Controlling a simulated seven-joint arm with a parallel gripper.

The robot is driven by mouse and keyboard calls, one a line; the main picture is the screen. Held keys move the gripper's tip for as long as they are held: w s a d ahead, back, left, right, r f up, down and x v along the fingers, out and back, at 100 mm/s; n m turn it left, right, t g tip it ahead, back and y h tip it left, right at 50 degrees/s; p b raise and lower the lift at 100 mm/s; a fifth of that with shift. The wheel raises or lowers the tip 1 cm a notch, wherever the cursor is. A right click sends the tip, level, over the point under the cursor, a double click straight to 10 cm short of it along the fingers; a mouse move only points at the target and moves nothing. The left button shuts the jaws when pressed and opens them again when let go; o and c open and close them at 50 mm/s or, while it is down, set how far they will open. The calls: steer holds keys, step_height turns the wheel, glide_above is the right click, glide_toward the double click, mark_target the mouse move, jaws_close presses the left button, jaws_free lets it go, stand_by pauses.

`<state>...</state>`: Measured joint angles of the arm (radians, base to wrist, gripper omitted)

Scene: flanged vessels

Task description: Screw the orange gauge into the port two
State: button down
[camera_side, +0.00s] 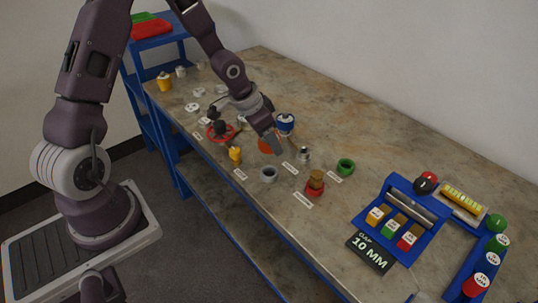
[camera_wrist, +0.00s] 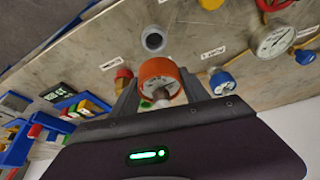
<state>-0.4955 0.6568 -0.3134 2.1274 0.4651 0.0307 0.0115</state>
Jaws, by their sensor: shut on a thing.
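The orange gauge (camera_wrist: 158,70) is a round orange body between the fingers of my gripper (camera_wrist: 158,90) in the wrist view. A pale part shows on the gripper side of it. In the side view the orange gauge (camera_side: 264,145) is partly hidden behind my gripper (camera_side: 274,143), which points down over the middle of the bench. My gripper is shut on the gauge. A grey open ring-shaped port (camera_side: 268,174) is nearer the bench's front edge; it also shows in the wrist view (camera_wrist: 153,40), apart from the gauge. The label cards are too small to read, so I cannot tell which port is two.
Near my gripper are a blue-topped fitting (camera_side: 285,123), a silver fitting (camera_side: 303,154), a green ring (camera_side: 345,166), a red-based brass fitting (camera_side: 315,183), a yellow piece (camera_side: 235,155) and a red wheel (camera_side: 220,131). A blue tray (camera_side: 372,222) stands at the right.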

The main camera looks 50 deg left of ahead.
glide_above(308, 149)
steer(key=s, duration=0.1)
steer(key=shift+s+a+r, duration=0.1)
steer(key=shift+s+a, duration=0.05)
steer(key=shift+s, duration=0.05)
steer(key=shift+f, duration=2.5)
steer(key=shift+f, duration=0.15)
steer(key=shift+f, duration=1)
